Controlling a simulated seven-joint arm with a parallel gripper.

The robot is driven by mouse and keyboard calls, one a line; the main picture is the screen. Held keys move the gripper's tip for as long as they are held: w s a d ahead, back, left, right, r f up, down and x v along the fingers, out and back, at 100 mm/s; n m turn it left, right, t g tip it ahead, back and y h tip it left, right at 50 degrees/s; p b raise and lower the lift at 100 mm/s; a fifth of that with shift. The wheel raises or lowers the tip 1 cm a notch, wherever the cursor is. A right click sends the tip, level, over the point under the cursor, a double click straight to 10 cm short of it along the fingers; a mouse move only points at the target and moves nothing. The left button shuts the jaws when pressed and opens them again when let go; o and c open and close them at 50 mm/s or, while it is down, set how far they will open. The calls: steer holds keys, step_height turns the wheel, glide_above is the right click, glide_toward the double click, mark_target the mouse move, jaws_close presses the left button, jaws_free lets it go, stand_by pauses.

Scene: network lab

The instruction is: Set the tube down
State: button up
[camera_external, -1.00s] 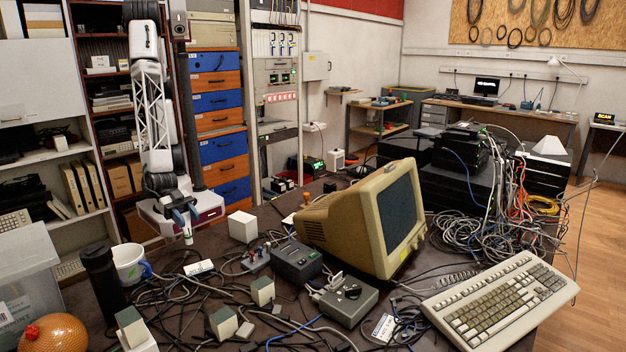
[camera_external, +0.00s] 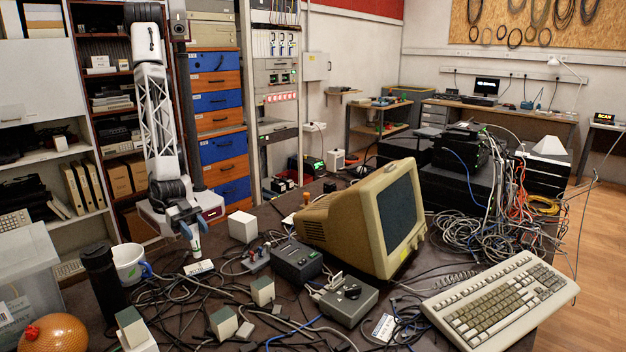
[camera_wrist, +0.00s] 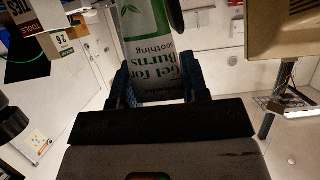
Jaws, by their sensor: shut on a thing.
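The tube is white with green print reading "Gel for Burns soothing" and fills the top middle of the wrist view (camera_wrist: 148,40). My gripper (camera_wrist: 162,92) is shut on it, with a blue finger on each side. In the external view my gripper (camera_external: 190,230) hangs low over the cluttered table, pointing down. The tube (camera_external: 196,246) shows as a small white piece below the fingers. It is close above the tabletop and cables; I cannot tell whether it touches.
A white mug (camera_external: 128,264) and a black flask (camera_external: 102,282) stand left of the gripper. A small white label block (camera_external: 199,267) lies just below it. A white box (camera_external: 242,226) stands to its right, a monitor (camera_external: 350,222) farther right. Loose cables cover much of the table.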

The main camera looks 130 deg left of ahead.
steer(key=w+d, duration=0.2)
steer(key=w, duration=0.5)
steer(key=w+d+f, duration=0.1)
steer(key=w+d, duration=0.1)
steer(key=w, duration=0.6)
steer(key=shift+d+f, duration=0.25)
steer(key=shift+d, duration=0.1)
steer(key=shift+f, duration=1.75)
steer(key=shift+f, duration=0.15)
steer(key=o, duration=1.1)
steer(key=shift+r, duration=0.2)
steer(key=shift+v, duration=6.05)
